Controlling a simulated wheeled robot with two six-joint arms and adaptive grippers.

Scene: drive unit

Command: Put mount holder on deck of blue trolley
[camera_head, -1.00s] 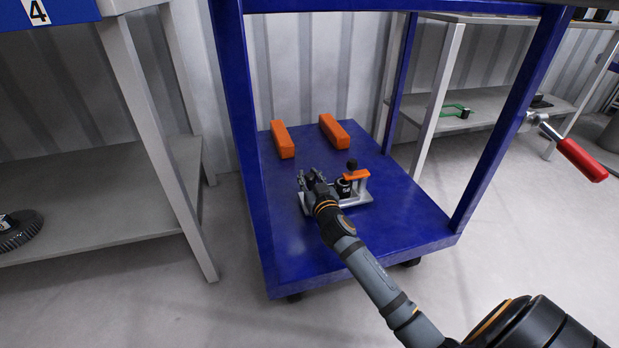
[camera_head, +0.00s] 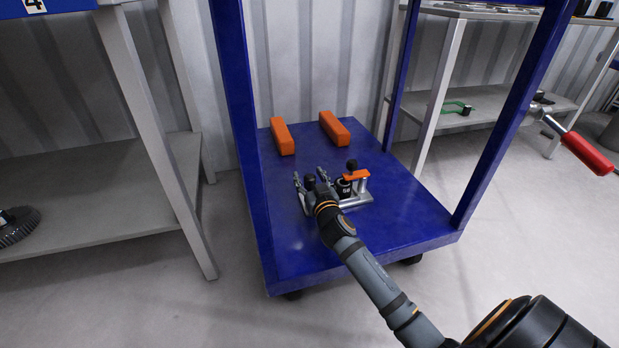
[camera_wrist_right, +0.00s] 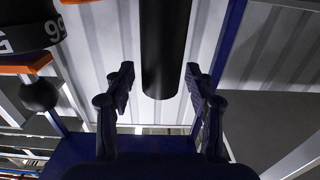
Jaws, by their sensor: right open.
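The mount holder (camera_head: 356,200) appears to be the grey metal base with an orange bracket and black round parts, sitting on the lower blue deck of the trolley (camera_head: 410,215). My right gripper (camera_head: 310,175) is open at the left end of the holder, low over the deck. In the right wrist view a black post (camera_wrist_right: 165,55) stands between the spread fingers (camera_wrist_right: 158,85), apart from both. Part of the holder's base is hidden by my right gripper. My left gripper is not in view.
Two orange blocks (camera_head: 283,137) (camera_head: 334,128) lie at the back of the deck. Blue trolley posts (camera_head: 236,110) stand at its sides. Grey shelves flank the trolley, with a green item (camera_head: 456,107) on the right one. A red handle (camera_head: 586,153) shows at the right.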

